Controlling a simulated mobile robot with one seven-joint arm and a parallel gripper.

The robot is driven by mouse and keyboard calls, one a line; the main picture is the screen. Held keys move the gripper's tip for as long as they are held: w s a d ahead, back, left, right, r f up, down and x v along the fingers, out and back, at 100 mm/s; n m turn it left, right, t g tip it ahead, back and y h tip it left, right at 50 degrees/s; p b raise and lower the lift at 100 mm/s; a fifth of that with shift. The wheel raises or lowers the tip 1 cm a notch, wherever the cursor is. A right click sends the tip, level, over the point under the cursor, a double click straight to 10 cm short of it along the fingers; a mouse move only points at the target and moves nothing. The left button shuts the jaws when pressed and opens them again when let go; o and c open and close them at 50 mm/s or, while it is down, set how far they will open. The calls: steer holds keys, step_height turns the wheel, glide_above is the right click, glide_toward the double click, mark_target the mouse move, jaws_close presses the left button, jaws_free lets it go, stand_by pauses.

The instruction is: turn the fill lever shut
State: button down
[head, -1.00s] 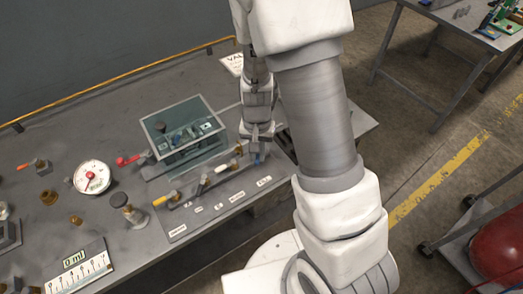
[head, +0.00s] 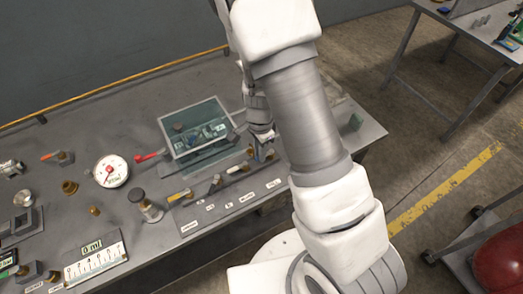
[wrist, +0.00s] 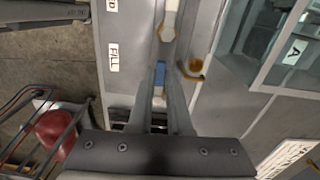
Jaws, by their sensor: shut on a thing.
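The fill lever has a blue handle (wrist: 160,73), seen between my fingertips in the wrist view beside the label FILL (wrist: 113,57). My gripper (wrist: 162,84) is shut on this handle. In the head view my gripper (head: 264,150) is at the right end of the grey lever panel (head: 218,212), and its fingers hide most of the fill lever. Yellow, dark and white-handled levers stand in a row to its left on the panel. How far the fill lever is turned cannot be told.
A clear glass-walled box (head: 194,130) stands close behind the panel. A red lever (head: 150,156) and a round dial gauge (head: 110,171) are further left. A brass fitting (wrist: 191,68) is close beside my fingers.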

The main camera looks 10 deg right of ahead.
steer(key=shift+w+m, duration=0.15)
steer(key=shift+m, duration=0.25)
steer(key=c, duration=0.8)
jaws_free()
steer(key=shift+c, duration=0.2)
